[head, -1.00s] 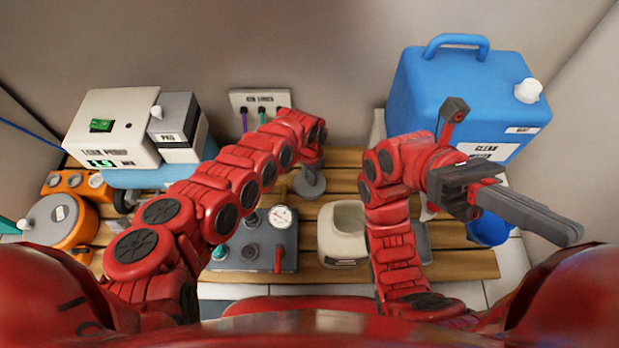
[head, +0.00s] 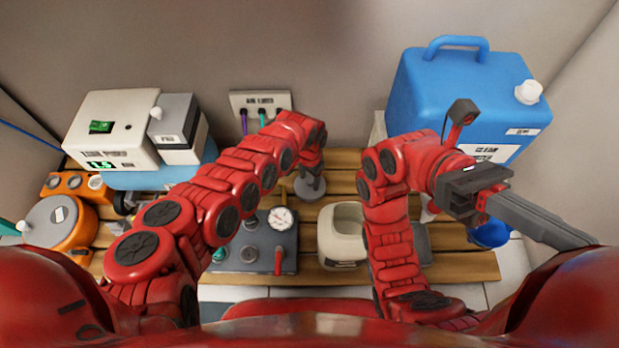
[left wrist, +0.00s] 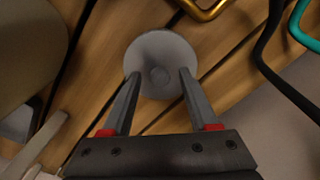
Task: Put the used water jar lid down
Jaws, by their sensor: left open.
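The lid (head: 309,190), a grey round disc with a small raised middle, lies on the wooden slats behind the open beige jar (head: 341,238). In the left wrist view the lid (left wrist: 160,50) sits just beyond and between the fingertips. My left gripper (left wrist: 159,76) is open, pointing down at the lid, with one finger toward each side of it. In the head view my left wrist hides most of the fingers. My right gripper (head: 540,219) is held out at the right, far from the lid, with its fingers together and nothing seen in them.
A grey block with a gauge (head: 281,219) and a red lever stands left of the jar. A large blue canister (head: 465,95) stands at the back right. White and grey boxes (head: 115,125) and an orange pot (head: 62,228) fill the left. Bare slats show around the lid.

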